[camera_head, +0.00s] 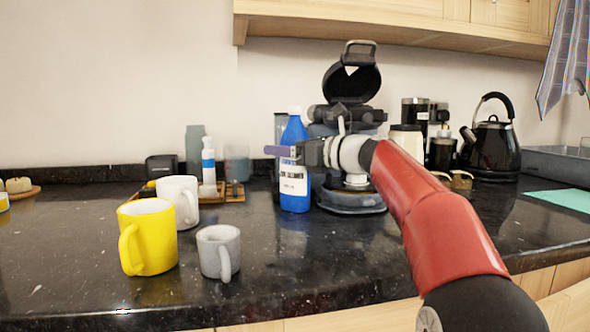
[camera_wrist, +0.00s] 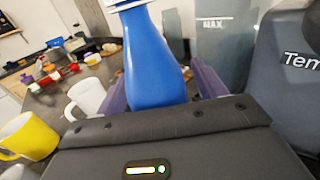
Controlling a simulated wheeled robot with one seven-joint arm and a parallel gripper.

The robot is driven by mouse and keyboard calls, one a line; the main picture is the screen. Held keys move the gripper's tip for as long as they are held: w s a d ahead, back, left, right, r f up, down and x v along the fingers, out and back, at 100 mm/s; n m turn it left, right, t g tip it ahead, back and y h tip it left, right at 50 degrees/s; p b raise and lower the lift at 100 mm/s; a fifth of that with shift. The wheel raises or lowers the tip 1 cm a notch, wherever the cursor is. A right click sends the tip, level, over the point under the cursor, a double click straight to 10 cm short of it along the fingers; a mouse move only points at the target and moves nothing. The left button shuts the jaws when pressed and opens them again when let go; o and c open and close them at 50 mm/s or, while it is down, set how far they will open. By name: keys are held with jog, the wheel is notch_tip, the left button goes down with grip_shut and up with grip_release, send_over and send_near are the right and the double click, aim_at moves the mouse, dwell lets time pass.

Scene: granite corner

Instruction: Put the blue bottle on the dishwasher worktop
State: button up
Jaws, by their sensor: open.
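The blue bottle (camera_head: 295,178) stands upright on the black granite worktop (camera_head: 330,245). It has a white cap and a white label. My gripper (camera_head: 283,151) is at the bottle's upper part, reaching in from the right. In the wrist view the bottle (camera_wrist: 152,60) rises between the two purple fingers of my gripper (camera_wrist: 158,88). The fingers are open, one on each side of it. I cannot tell whether either finger touches the bottle. I cannot tell which part of the worktop is the dishwasher's.
A yellow mug (camera_head: 150,238), a white mug (camera_head: 178,200) and a grey mug (camera_head: 219,252) stand left of the bottle. A dark appliance with a raised lid (camera_head: 352,85) stands close behind it. A black kettle (camera_head: 492,145) is farther right.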

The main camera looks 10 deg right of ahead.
grip_shut()
dwell(0.3)
jog(key=shift+r, duration=0.15)
